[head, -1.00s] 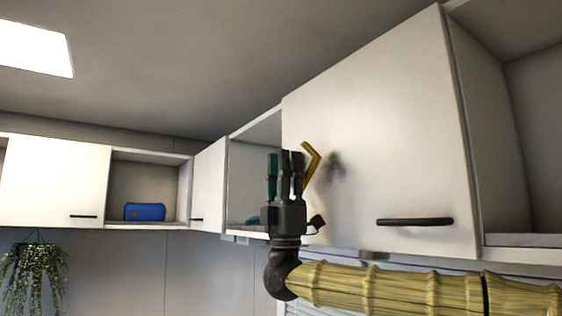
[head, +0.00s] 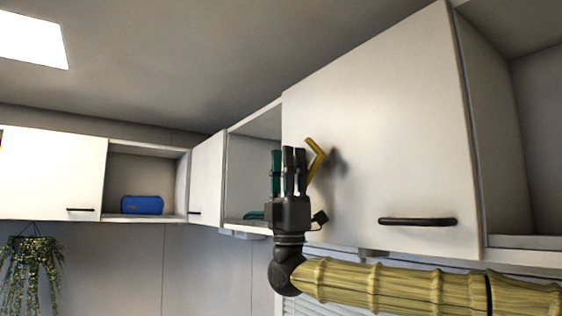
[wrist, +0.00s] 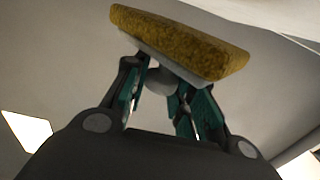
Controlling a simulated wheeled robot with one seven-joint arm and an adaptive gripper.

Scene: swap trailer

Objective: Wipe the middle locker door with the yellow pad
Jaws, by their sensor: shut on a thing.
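My gripper (head: 289,172) is raised upright in front of the left part of a large white locker door (head: 385,140) with a dark bar handle. In the wrist view my gripper (wrist: 160,110) is shut on the yellow pad (wrist: 180,42), holding it by a pale backing. In the head view the yellow pad (head: 316,158) shows as a bent strip, mostly edge-on, beside the fingertips. A soft shadow lies on the door just right of the pad. I cannot tell whether the pad touches the door.
An open cubby (head: 252,180) left of the door holds a teal item (head: 253,215). A blue case (head: 142,205) sits in another open cubby. An open compartment (head: 505,150) lies right of the door. A plant (head: 32,270) hangs at lower left.

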